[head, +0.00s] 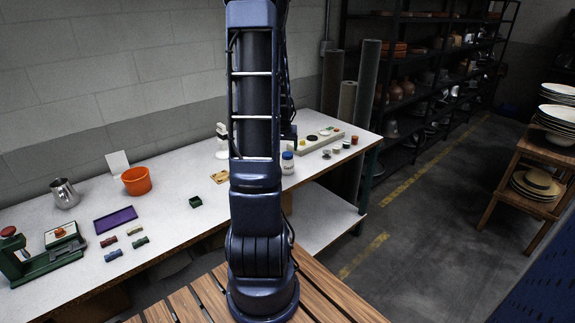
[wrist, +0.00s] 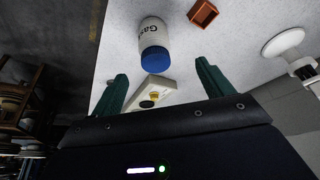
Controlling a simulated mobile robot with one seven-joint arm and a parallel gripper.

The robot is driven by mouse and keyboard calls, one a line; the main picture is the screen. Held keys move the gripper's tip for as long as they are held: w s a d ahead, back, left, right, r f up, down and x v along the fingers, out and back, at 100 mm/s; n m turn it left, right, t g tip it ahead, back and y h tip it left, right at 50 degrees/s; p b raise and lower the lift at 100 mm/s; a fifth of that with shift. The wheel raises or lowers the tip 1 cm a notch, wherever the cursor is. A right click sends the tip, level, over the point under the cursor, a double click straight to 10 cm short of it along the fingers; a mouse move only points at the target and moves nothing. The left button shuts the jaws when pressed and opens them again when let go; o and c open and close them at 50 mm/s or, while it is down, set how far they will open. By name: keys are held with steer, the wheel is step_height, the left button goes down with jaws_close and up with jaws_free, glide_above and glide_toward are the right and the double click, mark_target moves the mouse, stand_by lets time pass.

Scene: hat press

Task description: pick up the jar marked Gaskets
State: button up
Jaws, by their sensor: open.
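The jar marked Gaskets (wrist: 152,36) is white with a blue lid, and part of its lettering, "Gas", shows in the wrist view. It stands on the white table, just beyond and between my fingertips in that picture. In the head view the jar (head: 287,165) stands right of my arm, near the table's front edge. My gripper (wrist: 162,71) is open, with two green fingers apart and nothing between them. The jar looks clear of both fingers. In the head view my gripper (head: 289,134) is small and partly hidden behind my arm.
A pale tray with round pieces (head: 320,138) lies behind the jar, with small pots (head: 337,150) nearby. A small brown open box (wrist: 202,13) is beside the jar. A white stand (head: 222,142) is left of my arm.

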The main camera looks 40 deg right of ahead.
mark_target(287, 162)
steer(key=shift+s+d+x, duration=0.1)
steer(key=shift+d+x, duration=0.05)
steer(key=shift+x, duration=1.85)
steer(key=shift+s+d+x, duration=0.1)
steer(key=shift+s+x, duration=0.05)
steer(key=shift+x, duration=1.8)
steer(key=shift+s+d+x, duration=0.1)
steer(key=shift+d+x, duration=0.05)
steer(key=shift+x, duration=1.85)
